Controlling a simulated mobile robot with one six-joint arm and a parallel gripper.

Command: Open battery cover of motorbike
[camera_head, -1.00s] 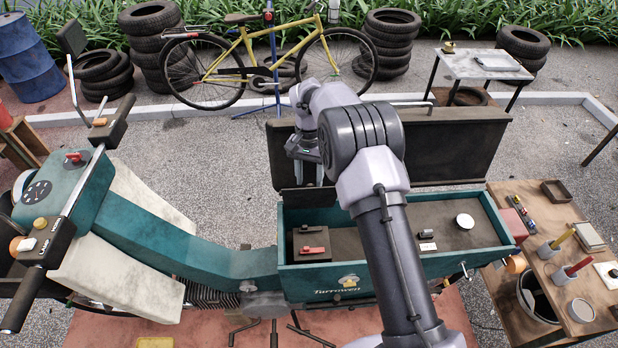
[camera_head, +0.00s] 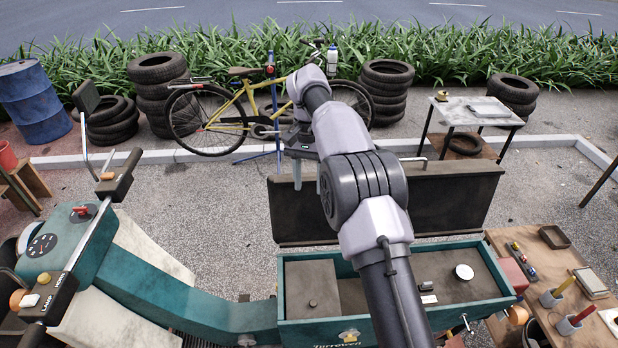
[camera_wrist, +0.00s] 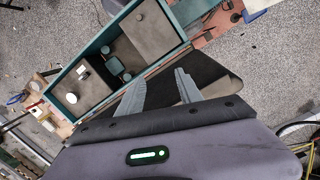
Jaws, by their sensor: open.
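The teal box (camera_head: 400,324) of the motorbike is open on top. At its left end, a flat brown panel with a small knob, the battery cover (camera_head: 315,278), lies level in the box. The wrist view also shows this panel (camera_wrist: 148,28). My gripper (camera_head: 309,180) is open and empty. It hangs by the raised dark lid (camera_head: 450,195), behind the box and apart from the battery cover. In the wrist view the two fingers (camera_wrist: 160,78) stand apart, with the dark lid behind them. My arm hides part of the box's middle.
A round white disc (camera_head: 464,272) and small dark items lie at the box's right. A wooden workbench (camera_head: 520,250) with tools stands right. The handlebar (camera_head: 100,200) rises at left. A yellow bicycle (camera_head: 238,108) and tyre stacks stand behind the open ground.

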